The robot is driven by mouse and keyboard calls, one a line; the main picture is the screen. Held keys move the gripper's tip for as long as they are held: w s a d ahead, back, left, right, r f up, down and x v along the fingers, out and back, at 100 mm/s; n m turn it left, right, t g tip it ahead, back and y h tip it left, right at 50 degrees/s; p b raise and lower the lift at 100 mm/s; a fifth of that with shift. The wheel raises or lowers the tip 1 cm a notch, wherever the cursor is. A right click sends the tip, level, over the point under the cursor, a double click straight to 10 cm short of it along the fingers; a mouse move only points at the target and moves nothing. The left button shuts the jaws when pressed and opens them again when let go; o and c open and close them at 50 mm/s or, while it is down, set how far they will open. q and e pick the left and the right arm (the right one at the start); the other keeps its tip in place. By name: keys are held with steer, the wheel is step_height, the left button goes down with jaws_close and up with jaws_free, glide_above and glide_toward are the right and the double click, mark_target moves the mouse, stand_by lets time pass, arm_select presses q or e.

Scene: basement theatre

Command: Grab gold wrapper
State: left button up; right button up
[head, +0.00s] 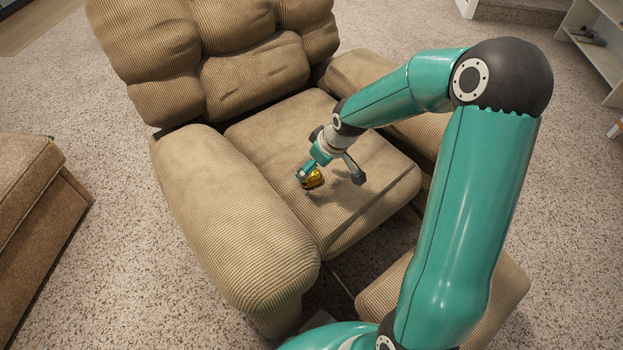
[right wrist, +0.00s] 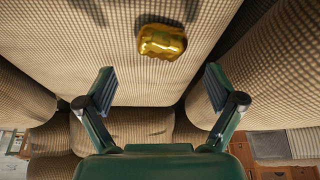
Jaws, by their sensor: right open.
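The gold wrapper (head: 315,181) is a small, shiny, crumpled piece on the tan corduroy seat (head: 270,130) of the armchair. In the head view my right gripper (head: 303,172) is right at it and covers part of it. In the right wrist view the wrapper (right wrist: 161,41) shows whole near the top of the picture, on the ribbed seat. There my right gripper (right wrist: 160,85) has its two fingers spread wide with nothing between them. The wrapper lies beyond the fingertips, roughly centred between their lines, and looks untouched. My left gripper is out of view.
The padded armrests (head: 235,215) rise on both sides of the seat, and the backrest (head: 215,50) stands behind it. A brown upholstered piece (head: 30,200) is at the left edge. White shelves (head: 600,45) stand at the far right. Speckled carpet around the chair is mostly clear.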

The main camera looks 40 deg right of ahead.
mark_target(312, 175)
steer(key=x, duration=0.1)
steer(key=b+x, duration=0.1)
steer(key=x, duration=0.1)
steer(key=b+x, duration=0.1)
steer(key=x, duration=0.1)
steer(key=shift+s+a+f, duration=0.1)
steer(key=shift+s+f, duration=0.15)
steer(key=shift+s, duration=0.05)
steer(key=c, duration=0.8)
